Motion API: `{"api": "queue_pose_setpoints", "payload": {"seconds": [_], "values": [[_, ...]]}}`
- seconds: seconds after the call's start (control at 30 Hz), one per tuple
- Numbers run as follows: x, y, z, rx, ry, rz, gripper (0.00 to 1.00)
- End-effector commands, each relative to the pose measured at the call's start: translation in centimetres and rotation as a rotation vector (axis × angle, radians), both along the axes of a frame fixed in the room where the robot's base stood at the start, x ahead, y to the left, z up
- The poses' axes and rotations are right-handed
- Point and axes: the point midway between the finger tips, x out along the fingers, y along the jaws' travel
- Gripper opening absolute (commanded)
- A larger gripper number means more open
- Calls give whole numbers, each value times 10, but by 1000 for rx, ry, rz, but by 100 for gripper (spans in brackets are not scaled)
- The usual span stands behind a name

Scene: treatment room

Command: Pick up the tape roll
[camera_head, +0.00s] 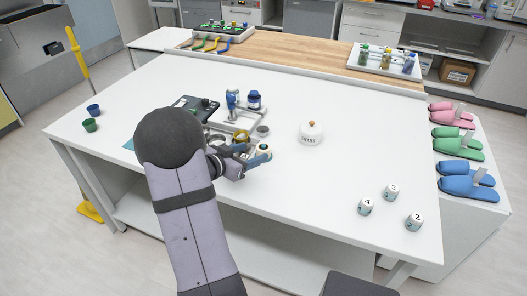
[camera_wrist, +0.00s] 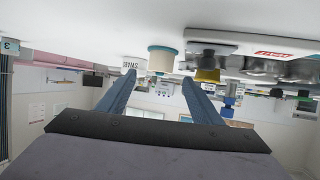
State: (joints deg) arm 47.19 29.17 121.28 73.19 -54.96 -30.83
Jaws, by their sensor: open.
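The tape roll (camera_wrist: 162,60) shows in the wrist view as a cream and teal cylinder on the white table, just beyond my fingertips and roughly centred between them. In the head view the tape roll (camera_head: 264,148) is a small pale round thing, partly hidden by a blue finger. My gripper (camera_wrist: 158,80) is open, with its two blue fingers apart and nothing held between them. In the head view my gripper (camera_head: 250,155) is low over the middle of the table, close beside the roll.
A white lidded jar (camera_head: 311,135) stands right of the roll. A white tray (camera_head: 238,119) with bottles and metal items is behind my gripper. Numbered cups (camera_head: 391,192) stand at the front right. The table (camera_head: 310,185) is clear between the jar and those cups.

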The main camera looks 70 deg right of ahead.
Motion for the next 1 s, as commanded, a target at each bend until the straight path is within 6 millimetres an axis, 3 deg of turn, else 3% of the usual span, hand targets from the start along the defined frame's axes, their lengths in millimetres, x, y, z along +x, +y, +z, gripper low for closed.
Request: {"api": "queue_pose_setpoints", "payload": {"seconds": [0.33, 0.7, 1.0], "values": [[-4, -13, -6, 1, -1, -1, 60], [-13, -50, -22, 0, -2, 1, 60], [-14, -53, -24, -1, -2, 2, 60]]}}
